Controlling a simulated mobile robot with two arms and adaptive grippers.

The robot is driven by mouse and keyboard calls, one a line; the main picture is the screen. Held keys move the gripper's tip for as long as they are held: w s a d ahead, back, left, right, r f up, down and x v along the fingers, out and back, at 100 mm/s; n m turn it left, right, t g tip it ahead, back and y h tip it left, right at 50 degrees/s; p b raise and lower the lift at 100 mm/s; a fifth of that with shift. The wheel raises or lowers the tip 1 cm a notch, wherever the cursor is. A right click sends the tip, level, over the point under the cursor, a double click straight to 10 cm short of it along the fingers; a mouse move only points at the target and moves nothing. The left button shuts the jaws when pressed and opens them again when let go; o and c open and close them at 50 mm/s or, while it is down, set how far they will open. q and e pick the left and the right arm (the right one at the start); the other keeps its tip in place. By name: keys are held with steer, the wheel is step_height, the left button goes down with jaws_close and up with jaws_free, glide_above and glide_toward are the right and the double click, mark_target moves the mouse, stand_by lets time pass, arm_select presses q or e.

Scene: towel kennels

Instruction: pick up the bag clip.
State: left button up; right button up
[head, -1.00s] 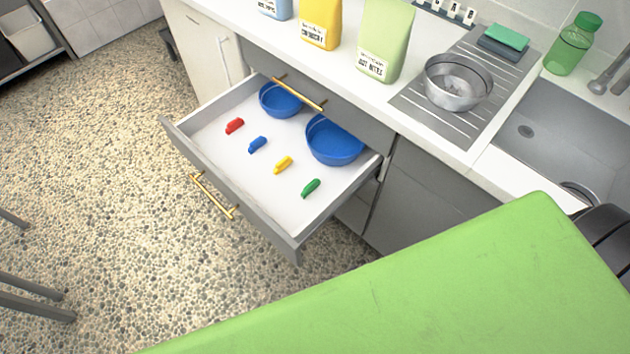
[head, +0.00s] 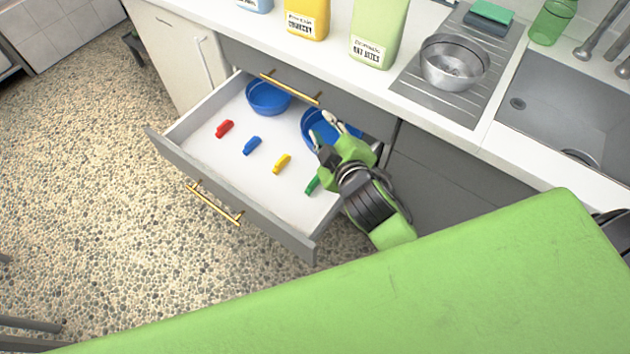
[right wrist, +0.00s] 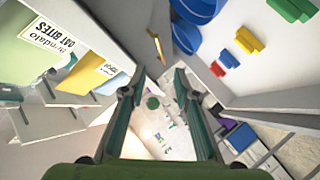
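Several bag clips lie apart in a row on the white floor of an open drawer (head: 205,152): a red clip (head: 225,128), a blue clip (head: 252,146), a yellow clip (head: 282,163) and a green clip (head: 312,185). My right gripper (head: 325,130) is over the drawer's right side, in front of a blue bowl, and its arm partly covers the green clip. In the right wrist view its two fingers (right wrist: 153,88) are spread with nothing between them. The green clip (right wrist: 290,9), yellow clip (right wrist: 248,40), blue clip (right wrist: 228,61) and red clip (right wrist: 217,69) show at upper right there. My left gripper is out of view.
Two blue bowls stand at the drawer's back, one at left (head: 268,97) and one at right (head: 312,122). The counter above holds upright bags (head: 378,30), a metal bowl (head: 453,64) on a drainer, and a sink (head: 565,110). The drawer front has a gold handle (head: 215,204).

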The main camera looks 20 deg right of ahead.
steer(key=w+a+r+n+t+y, duration=0.2)
steer(key=a+r+n+y, duration=0.4)
steer(key=a+r+n, duration=0.25)
steer(key=w+a+r+n+t+y, duration=0.25)
steer(key=a+r+n+y, duration=0.25)
steer(key=a+r+n, duration=0.4)
steer(key=s+a+f+n+g+y, duration=0.1)
steer(key=s+a+n+g+y, duration=0.45)
steer(key=n, duration=0.55)
steer(key=s+a+f+n+g+y, duration=0.2)
steer(key=s+a+n+g, duration=0.2)
steer(key=a+n+g, duration=0.5)
steer(key=n+g+h, duration=0.4)
steer(key=n+h, duration=1)
steer(key=h, duration=0.4)
glide_above(313, 181)
steer(key=f, duration=2.8)
steer(key=shift+s+a+f, duration=0.15)
steer(key=shift+a+f, duration=0.05)
steer(key=shift+a, duration=0.2)
steer(key=shift+d+f+p, duration=0.2)
steer(key=shift+f+p, duration=0.15)
steer(key=shift+f, duration=1.1)
steer(key=shift+d+f+p, duration=0.15)
steer(key=shift+f+p, duration=0.15)
steer(key=shift+f, duration=1.15)
jaws_close()
